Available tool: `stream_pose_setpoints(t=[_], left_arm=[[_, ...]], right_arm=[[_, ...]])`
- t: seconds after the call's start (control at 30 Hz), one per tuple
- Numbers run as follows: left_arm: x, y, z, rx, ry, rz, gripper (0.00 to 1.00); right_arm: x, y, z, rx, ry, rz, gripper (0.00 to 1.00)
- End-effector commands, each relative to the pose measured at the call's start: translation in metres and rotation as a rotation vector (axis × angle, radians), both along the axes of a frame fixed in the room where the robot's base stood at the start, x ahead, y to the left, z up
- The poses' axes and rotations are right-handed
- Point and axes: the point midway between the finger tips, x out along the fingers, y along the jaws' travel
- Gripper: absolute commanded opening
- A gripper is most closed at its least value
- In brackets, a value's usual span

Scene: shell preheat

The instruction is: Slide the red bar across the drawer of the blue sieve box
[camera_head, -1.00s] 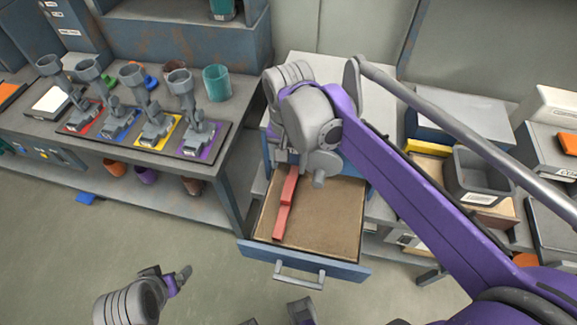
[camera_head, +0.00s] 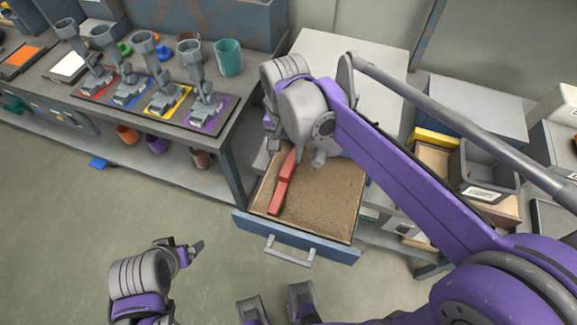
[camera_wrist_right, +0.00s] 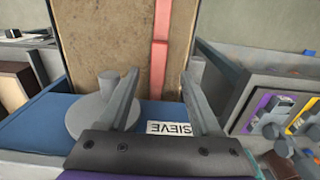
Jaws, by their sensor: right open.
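The open drawer (camera_head: 325,200) of the blue sieve box has a brown floor and a blue front with a grey handle. The red bar (camera_head: 280,190) lies along its left side, and its far end is partly hidden by my right arm. My right gripper (camera_head: 270,125) is at the back left of the drawer, largely hidden by its own wrist. In the right wrist view it is open and empty (camera_wrist_right: 160,85), over the blue box top with the SIEVE label (camera_wrist_right: 170,128). The red bar (camera_wrist_right: 159,60) shows beyond, between the fingers. My left gripper (camera_head: 192,249) hangs low over the floor, away from the drawer.
A round grey disc with a knob (camera_wrist_right: 103,112) sits on the box top beside a finger. On the left bench, several grey stands are on coloured pads, with a teal cup (camera_head: 228,57) near. A grey bin (camera_head: 485,165) stands right of my arm.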

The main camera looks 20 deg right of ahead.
Motion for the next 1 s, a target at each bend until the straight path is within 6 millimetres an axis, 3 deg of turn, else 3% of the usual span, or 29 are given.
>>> stream_pose_setpoints(t=[0.1,0.33,0.5,0.8,1.0], left_arm=[[-0.001,0.0,-0.004,0.0,0.001,0.0,0.87],[-0.001,0.0,-0.008,0.0,0.003,0.0,0.87],[-0.002,0.0,-0.009,0.0,0.003,0.0,0.87],[-0.002,0.0,-0.009,0.0,0.003,0.0,0.87],[-0.002,0.0,-0.009,0.0,0.003,0.0,0.87]], right_arm=[[0.0,0.0,-0.026,0.0,0.0,-0.001,0.65],[0.0,0.0,-0.062,0.0,0.0,-0.001,0.65],[0.0,0.0,-0.074,0.0,0.0,-0.001,0.65],[0.0,0.0,-0.076,0.0,0.0,0.0,0.65],[0.0,0.0,-0.076,0.0,0.0,0.0,0.29]])
